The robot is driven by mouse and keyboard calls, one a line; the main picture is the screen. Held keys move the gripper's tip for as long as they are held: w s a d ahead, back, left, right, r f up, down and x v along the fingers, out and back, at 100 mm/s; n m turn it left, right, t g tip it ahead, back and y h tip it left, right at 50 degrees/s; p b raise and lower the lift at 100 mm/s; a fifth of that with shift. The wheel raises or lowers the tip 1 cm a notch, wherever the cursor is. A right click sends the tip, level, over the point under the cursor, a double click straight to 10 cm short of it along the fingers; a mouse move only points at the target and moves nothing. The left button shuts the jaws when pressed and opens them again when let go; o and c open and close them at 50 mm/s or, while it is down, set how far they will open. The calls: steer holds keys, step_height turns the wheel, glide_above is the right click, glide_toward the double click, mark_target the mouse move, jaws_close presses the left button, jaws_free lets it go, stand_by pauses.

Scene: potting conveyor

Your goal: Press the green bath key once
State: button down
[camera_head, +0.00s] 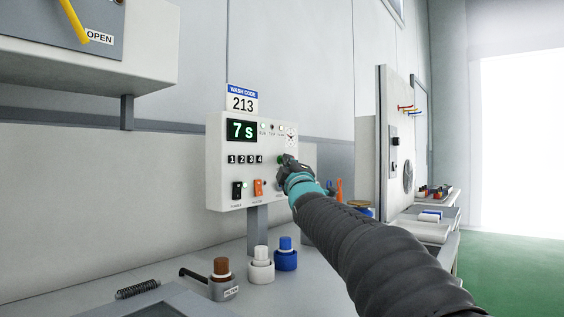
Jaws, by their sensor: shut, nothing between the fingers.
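The white control panel (216,150) stands on a grey post, with a lit green display (241,130) reading "7 s". It has several black number keys, a black rocker switch (238,190) and an orange rocker switch (258,188). A small part of the green key (280,160) shows at the panel's right side. My gripper (284,163) is shut and empty, with its tip right at the green key and covering most of it. I cannot tell whether the tip touches or presses the key.
A "WASH CODE 213" sign (242,100) sits above the panel. Brown (221,268), white (261,258) and blue (286,254) capped pieces stand on the bench below. A box with a yellow lever (72,20) is upper left. Another upright panel (384,140) stands at the right.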

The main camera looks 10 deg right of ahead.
steer(key=shift+d, duration=0.1)
steer(key=shift+s+d+b, duration=0.45)
steer(key=shift+s, duration=0.1)
stand_by(0.3)
steer(key=s+d+b, duration=0.1)
steer(key=s+d, duration=0.2)
steer(key=shift+s+d, duration=0.3)
stand_by(1.2)
